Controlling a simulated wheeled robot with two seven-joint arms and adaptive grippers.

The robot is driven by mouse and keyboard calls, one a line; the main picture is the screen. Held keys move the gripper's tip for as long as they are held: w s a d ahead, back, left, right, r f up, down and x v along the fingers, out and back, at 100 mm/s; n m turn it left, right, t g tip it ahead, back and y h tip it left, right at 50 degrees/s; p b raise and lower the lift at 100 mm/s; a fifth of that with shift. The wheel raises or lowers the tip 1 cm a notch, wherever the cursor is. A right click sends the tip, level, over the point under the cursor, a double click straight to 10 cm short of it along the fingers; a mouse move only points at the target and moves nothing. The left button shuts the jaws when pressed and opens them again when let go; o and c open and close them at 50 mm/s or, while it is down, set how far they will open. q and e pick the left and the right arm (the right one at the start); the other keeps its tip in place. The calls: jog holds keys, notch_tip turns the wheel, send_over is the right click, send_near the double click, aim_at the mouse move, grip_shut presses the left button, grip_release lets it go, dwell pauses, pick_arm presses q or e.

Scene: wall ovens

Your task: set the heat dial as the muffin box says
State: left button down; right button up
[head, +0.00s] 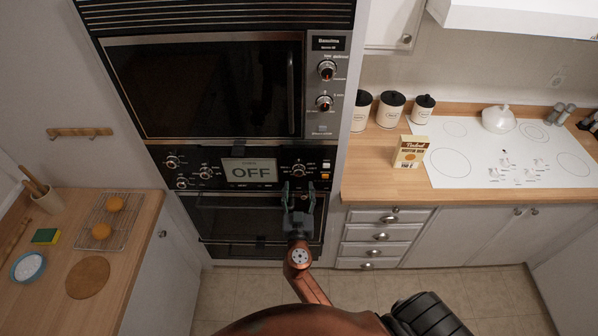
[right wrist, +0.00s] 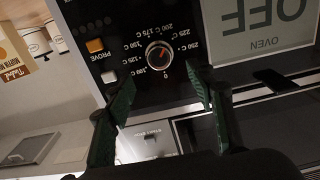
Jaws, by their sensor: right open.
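The heat dial (head: 299,170) is a round knob at the right of the oven's black control panel, ringed by temperature numbers. It shows upside down in the right wrist view (right wrist: 159,55), with a red-orange mark on its face. The oven display (head: 250,171) reads OFF. The muffin box (head: 410,152), cream and brown, stands upright on the right counter; its bottom line is too small to read surely. It is partly seen in the right wrist view (right wrist: 14,55). My right gripper (head: 298,190) is open and empty, its fingers just below the dial, apart from it. My left gripper is out of view.
An orange button (head: 326,165) sits right of the dial; other knobs (head: 206,171) lie left of the display. The oven door handle (head: 240,240) is below the panel. The microwave (head: 205,85) is above. Canisters (head: 390,109) and a hob (head: 505,155) occupy the right counter.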

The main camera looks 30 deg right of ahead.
aim_at(299, 173)
jog(key=p+x, duration=0.2)
jog(key=x, duration=0.5)
jog(key=shift+w, duration=0.15)
jog(key=shift+f, duration=0.1)
jog(key=c, duration=1.1)
